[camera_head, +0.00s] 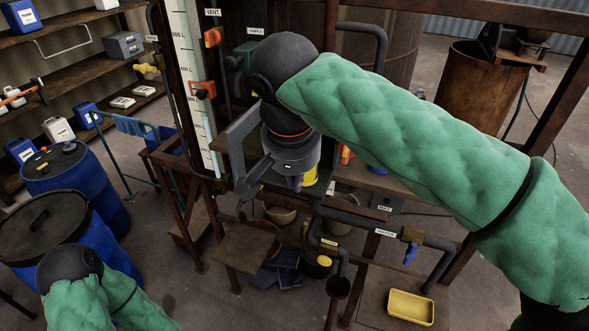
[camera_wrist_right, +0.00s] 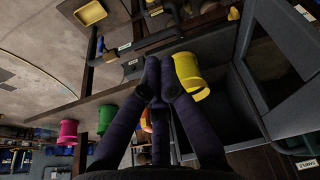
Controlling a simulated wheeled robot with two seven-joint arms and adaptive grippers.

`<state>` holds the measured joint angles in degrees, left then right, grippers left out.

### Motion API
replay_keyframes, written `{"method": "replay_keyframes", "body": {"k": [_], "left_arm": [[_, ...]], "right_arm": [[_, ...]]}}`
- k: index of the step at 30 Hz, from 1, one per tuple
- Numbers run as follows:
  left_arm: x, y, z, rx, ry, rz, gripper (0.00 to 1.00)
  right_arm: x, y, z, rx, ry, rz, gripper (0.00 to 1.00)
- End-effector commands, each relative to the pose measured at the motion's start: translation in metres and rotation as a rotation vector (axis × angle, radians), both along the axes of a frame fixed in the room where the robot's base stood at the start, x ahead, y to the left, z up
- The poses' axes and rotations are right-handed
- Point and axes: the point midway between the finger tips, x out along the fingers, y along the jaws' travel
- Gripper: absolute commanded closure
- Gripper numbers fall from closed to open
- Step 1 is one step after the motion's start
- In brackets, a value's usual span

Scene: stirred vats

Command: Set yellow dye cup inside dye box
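My right gripper (camera_head: 297,183) points down at the middle of the head view, beside the dark vat frame. In the right wrist view its dark fingers (camera_wrist_right: 160,68) converge, with their tips close together. The yellow dye cup (camera_wrist_right: 191,76) is right beside the right-hand finger, which overlaps its edge; I cannot tell whether the fingers grip its wall. In the head view only a sliver of the yellow cup (camera_head: 310,176) shows behind the gripper. A dark grey open box (camera_wrist_right: 245,105), seemingly the dye box, lies right of the cup in the wrist view. My left gripper is out of view.
A pink cup (camera_wrist_right: 67,131) and a green cup (camera_wrist_right: 106,117) stand left of the fingers; a red-orange one is mostly hidden behind them. A yellow tray (camera_head: 410,307) sits at lower right. Pipes and a blue-handled valve (camera_head: 410,252) are below. Blue drums (camera_head: 77,185) stand left.

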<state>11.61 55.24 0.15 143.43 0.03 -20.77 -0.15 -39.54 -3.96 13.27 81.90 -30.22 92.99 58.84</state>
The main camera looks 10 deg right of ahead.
Motion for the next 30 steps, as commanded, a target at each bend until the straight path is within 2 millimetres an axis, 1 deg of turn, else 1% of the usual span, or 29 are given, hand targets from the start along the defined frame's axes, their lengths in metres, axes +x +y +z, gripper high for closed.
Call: {"method": "replay_keyframes", "body": {"k": [1, 3, 11, 15, 19, 24, 30], "left_arm": [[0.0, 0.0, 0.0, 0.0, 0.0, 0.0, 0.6], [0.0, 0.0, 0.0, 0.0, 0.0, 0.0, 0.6], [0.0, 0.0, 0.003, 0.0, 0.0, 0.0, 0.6], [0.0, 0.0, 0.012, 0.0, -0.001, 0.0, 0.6], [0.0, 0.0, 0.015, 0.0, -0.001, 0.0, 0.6], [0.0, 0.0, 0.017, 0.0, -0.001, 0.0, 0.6], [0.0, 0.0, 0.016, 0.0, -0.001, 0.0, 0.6]], "right_arm": [[0.002, -0.002, -0.01, -0.002, 0.004, -0.002, 1.0], [0.005, -0.004, -0.023, -0.002, 0.004, -0.002, 1.0], [0.018, -0.009, -0.068, -0.002, 0.004, -0.001, 1.0], [0.038, -0.016, -0.066, 0.001, 0.002, -0.003, 1.0], [0.05, -0.021, -0.066, 0.0, 0.002, -0.002, 1.0], [0.056, -0.023, -0.067, 0.001, 0.001, 0.001, 1.0], [0.056, -0.023, -0.067, 0.001, 0.001, 0.001, 1.0]]}}
